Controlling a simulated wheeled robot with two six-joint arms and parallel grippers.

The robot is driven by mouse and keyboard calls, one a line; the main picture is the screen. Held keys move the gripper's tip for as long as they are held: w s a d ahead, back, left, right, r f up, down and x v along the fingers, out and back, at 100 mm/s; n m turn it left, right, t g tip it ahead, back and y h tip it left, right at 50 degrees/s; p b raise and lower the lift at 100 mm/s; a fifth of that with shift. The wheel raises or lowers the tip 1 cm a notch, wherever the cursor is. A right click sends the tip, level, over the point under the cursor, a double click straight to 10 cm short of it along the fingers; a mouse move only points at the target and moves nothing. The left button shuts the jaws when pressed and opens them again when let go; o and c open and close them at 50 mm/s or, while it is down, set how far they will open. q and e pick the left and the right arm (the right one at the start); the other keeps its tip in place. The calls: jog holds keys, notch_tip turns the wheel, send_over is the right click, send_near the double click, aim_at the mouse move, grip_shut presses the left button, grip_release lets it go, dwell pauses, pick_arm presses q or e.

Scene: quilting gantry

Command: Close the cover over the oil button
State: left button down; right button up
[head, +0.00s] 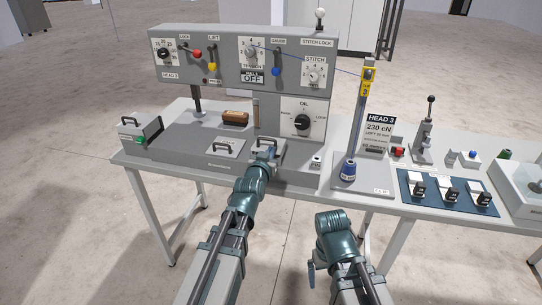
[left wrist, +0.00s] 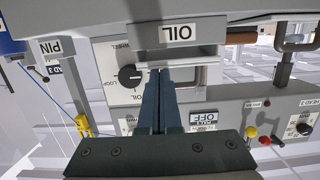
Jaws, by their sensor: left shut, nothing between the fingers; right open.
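A grey plate with a dark handle, which looks like the oil button's cover (head: 259,142), lies on the machine bed just in front of the OIL dial panel. It also shows as a pale plate in the left wrist view (left wrist: 190,52), beside an OIL label (left wrist: 180,33). My left gripper (head: 270,152) is at this plate. In the left wrist view its fingers (left wrist: 160,75) are shut with nothing between them, and their tips overlap the plate's edge; I cannot tell whether they touch. The oil button is hidden. My right gripper (head: 312,272) is open and low, in front of the table.
The OIL dial (head: 302,122) is on the panel behind. A second handled plate (head: 229,148) lies to the left and a PIN button (head: 316,161) to the right. The floor in front is clear.

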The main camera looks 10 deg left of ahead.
pick_arm(q)
jog(key=shift+s+d+f+t+b, duration=0.1)
jog(key=shift+f+t+b, duration=0.2)
jog(key=shift+b, duration=0.5)
jog(key=shift+s+a+f+t+b, duration=0.15)
jog(key=shift+f+b, duration=0.3)
jog(key=shift+b, duration=0.35)
jog(key=shift+s+d+f+t+b, duration=0.15)
jog(key=shift+f+t+b, duration=0.15)
jog(key=shift+b, duration=0.5)
jog(key=shift+f, duration=0.1)
